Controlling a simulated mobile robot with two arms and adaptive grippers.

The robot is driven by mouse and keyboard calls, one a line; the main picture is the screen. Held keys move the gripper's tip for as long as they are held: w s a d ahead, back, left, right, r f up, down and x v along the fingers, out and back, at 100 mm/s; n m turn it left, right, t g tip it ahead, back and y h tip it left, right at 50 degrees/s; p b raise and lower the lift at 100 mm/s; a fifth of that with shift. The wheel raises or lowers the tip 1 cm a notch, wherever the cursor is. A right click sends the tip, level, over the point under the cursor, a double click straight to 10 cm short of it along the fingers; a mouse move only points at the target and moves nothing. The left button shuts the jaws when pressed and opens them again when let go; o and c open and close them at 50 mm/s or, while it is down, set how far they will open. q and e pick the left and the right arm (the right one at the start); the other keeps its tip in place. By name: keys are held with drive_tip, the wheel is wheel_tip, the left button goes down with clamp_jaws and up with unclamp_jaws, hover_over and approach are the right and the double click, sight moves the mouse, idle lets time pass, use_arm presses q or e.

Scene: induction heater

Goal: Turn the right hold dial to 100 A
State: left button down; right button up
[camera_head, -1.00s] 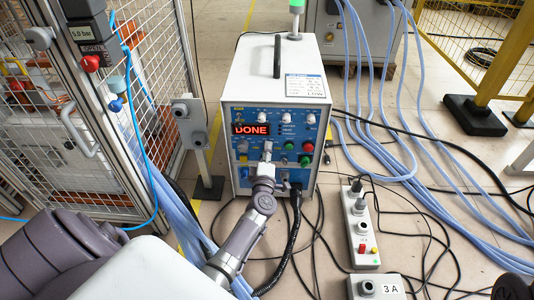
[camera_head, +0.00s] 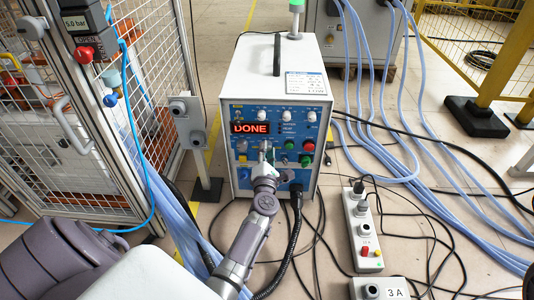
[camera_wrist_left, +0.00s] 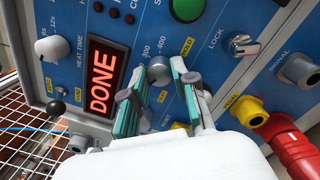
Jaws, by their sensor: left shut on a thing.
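A grey dial (camera_wrist_left: 158,70) with a printed scale showing 300 and 400 sits on the heater's blue front panel (camera_head: 277,170). Yellow labels are beside it. My left gripper (camera_wrist_left: 160,84) has its two fingers on either side of this dial, shut on it. In the head view, my left gripper (camera_head: 266,152) reaches the panel just below the red display (camera_head: 250,128), which reads DONE, and hides the dial. I cannot read the pointer's setting. My right gripper is not in view.
A green button (camera_head: 308,146) and white knobs (camera_head: 286,115) are close by on the panel. A black cable (camera_head: 294,215) hangs just right of my left arm. A power strip (camera_head: 365,235) lies on the floor. A caged cell (camera_head: 150,100) stands at left.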

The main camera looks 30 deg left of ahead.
use_arm(q)
drive_tip(key=shift+f+n, duration=0.1)
drive_tip(key=shift+n, duration=0.4)
drive_tip(key=c, duration=0.9)
unclamp_jaws()
drive_tip(key=v, duration=0.7)
drive_tip(key=shift+s+d, duration=0.2)
drive_tip(key=shift+s, duration=0.05)
